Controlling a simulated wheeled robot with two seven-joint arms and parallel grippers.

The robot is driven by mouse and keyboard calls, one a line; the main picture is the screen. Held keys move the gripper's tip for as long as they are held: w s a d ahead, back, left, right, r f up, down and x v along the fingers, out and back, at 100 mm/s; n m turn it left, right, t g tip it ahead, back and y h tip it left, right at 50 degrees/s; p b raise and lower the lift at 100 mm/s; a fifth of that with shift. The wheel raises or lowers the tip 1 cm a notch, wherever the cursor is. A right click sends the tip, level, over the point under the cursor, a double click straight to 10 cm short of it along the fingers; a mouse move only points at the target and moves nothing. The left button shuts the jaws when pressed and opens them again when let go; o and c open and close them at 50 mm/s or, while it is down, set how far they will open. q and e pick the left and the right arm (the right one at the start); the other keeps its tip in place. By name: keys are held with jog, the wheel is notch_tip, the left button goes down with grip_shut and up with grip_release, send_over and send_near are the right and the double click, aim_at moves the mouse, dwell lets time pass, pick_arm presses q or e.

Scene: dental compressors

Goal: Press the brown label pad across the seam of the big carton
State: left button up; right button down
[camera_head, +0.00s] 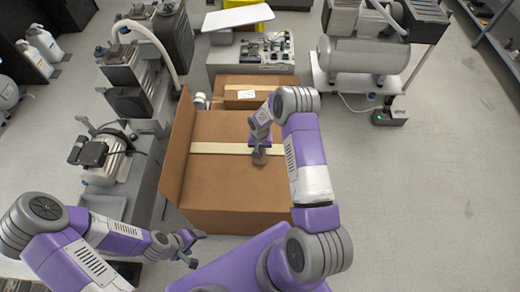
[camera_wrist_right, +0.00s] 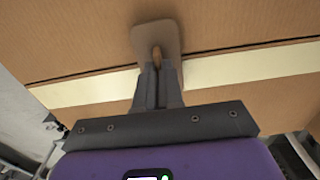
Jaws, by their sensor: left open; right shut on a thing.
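The big carton (camera_head: 225,185) stands in the middle of the head view, with a pale tape strip (camera_head: 215,148) running across its closed top. My right gripper (camera_head: 260,148) is above the strip, pointing down, and is shut on the brown label pad (camera_head: 259,158). In the right wrist view, the fingers (camera_wrist_right: 158,75) grip the upright part of the pad (camera_wrist_right: 150,35). The pad's flat face lies over the cardboard beside and partly over the strip (camera_wrist_right: 250,65); I cannot tell if it touches. My left gripper (camera_head: 190,250) is open and empty, in front of the carton at lower left.
A raised cardboard flap (camera_head: 178,145) stands along the carton's left side. A smaller carton (camera_head: 270,88) is behind it. A bench with compressor machines (camera_head: 100,155) stands at left, and a cart with a tank (camera_head: 365,58) at back right. The floor at right is clear.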

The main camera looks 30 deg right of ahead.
jog(key=shift+f+b, duration=0.55)
jog(key=shift+f, duration=0.1)
dwell(0.3)
jog(key=shift+s+f, duration=0.1)
dwell(1.6)
jog(key=c, duration=1.2)
grip_release()
